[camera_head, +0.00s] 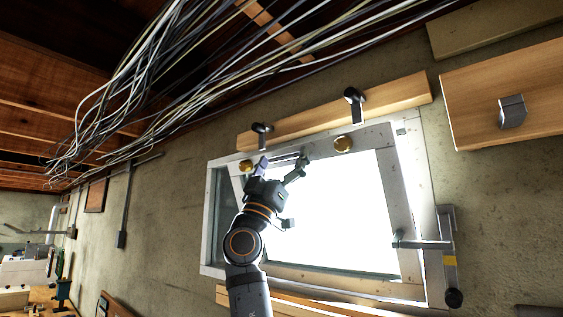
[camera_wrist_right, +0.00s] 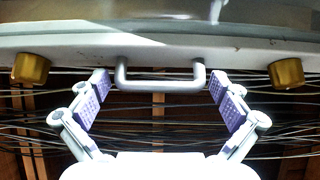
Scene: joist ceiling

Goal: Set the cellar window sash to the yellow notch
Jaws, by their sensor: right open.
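The cellar window sash (camera_head: 389,198) is a white frame around bright glass, standing at a tilt in its white outer frame (camera_head: 211,240). A grey U-shaped handle (camera_wrist_right: 160,86) is on the sash rail, between two brass knobs (camera_wrist_right: 31,69) (camera_wrist_right: 286,73). My right gripper (camera_head: 282,163) is at the rail; its open fingers (camera_wrist_right: 162,86) stand either side of the handle, apparently not closed on it. A metal stay (camera_head: 422,244) runs from the sash to an upright bracket (camera_head: 447,225) at the right, which carries a yellow mark (camera_head: 450,261). My left gripper is not in view.
A wooden board (camera_head: 340,113) with two black catches (camera_head: 354,96) (camera_head: 261,128) is above the window. Many loose cables (camera_head: 165,85) hang under the joists at upper left. A wooden panel (camera_head: 520,85) with a metal block (camera_head: 512,111) is at upper right.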

